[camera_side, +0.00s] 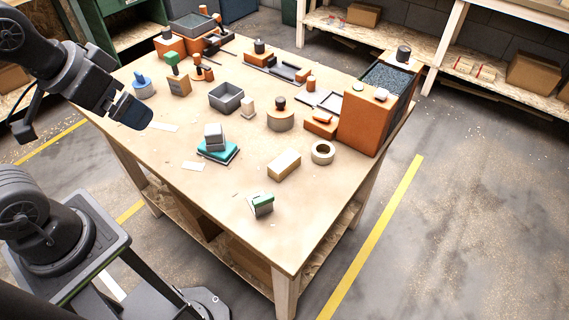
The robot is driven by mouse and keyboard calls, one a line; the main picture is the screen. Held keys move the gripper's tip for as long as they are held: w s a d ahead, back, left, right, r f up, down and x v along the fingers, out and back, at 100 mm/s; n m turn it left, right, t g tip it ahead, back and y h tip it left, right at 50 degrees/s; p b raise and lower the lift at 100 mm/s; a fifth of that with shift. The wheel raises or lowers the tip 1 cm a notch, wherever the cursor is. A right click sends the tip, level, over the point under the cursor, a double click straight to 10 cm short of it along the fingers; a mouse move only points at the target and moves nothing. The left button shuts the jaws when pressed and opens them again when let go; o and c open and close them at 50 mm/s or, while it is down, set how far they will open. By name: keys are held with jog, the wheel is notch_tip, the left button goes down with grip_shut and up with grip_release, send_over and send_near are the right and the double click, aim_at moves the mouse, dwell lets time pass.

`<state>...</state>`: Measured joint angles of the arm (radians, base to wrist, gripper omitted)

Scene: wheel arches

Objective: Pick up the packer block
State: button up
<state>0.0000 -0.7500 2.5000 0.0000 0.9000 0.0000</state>
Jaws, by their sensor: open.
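A pale, plain wooden block (285,164), which looks like the packer block, lies flat on the workbench (225,250) right of the middle. Its top and near side are clear, and nothing rests on it. My gripper (130,111) is above the bench's left edge at the upper left, well away from the block. It is open, and I see nothing held in it. Its fingertips are small and dark here.
A green-topped piece (262,204) stands nearer the front, and a grey block on a teal pad (217,145) is to the left. A tall orange box (368,122) stands at the right edge. The front bench is mostly clear.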

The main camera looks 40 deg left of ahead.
jog(key=n+g, duration=0.6)
jog(key=n, duration=1.1)
send_over(284, 160)
notch_tip(284, 160, down, 23)
jog(key=shift+s+r, duration=0.1)
jog(key=shift+f, duration=3.15)
jog(key=c, duration=0.6)
jog(key=shift+c, duration=0.2)
jog(key=shift+r, duration=0.15)
